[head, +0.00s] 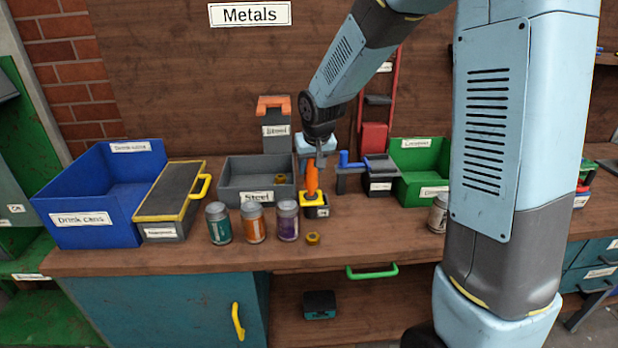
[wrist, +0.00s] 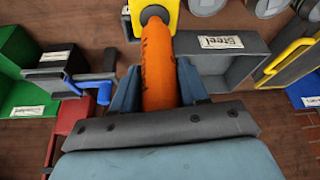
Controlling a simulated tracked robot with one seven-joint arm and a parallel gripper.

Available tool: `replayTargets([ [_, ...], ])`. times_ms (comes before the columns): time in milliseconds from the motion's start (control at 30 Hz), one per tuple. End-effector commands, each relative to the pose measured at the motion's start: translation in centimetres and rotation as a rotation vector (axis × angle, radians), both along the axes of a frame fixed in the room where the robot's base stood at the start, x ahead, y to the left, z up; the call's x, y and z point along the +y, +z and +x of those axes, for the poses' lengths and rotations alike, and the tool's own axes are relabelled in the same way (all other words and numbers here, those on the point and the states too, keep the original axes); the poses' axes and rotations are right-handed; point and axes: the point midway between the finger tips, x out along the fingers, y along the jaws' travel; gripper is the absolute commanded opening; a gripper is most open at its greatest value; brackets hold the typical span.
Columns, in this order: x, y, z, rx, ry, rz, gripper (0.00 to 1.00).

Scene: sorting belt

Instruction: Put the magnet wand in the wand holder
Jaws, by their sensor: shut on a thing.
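The magnet wand has an orange handle (head: 312,178) above a yellow plate and a dark, labelled block (head: 315,212). It stands upright just right of the grey Steel bin. My gripper (head: 319,160) is shut on the handle from above; in the wrist view the orange handle (wrist: 157,62) lies between the blue fingers, with the yellow plate (wrist: 170,8) beyond. Whether the block touches the bench is unclear. What looks like the wand holder, a dark grey bracket with a blue tip (head: 352,165), stands close to the right of the wand; it also shows in the wrist view (wrist: 85,82).
Three cans (head: 253,223) and a small brass piece (head: 313,239) stand in front. The Steel bin (head: 240,181), blue Drink cans bin (head: 75,221) and a grey yellow-handled box (head: 165,207) are left. A green bin (head: 418,157) is right of the bracket.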

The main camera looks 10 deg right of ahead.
Motion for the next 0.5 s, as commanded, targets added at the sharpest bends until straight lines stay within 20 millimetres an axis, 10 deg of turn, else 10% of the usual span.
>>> replayTargets([
  [500, 0.0, -3.9, 1.7, 0.002, 0.001, -0.001, 0.07],
])
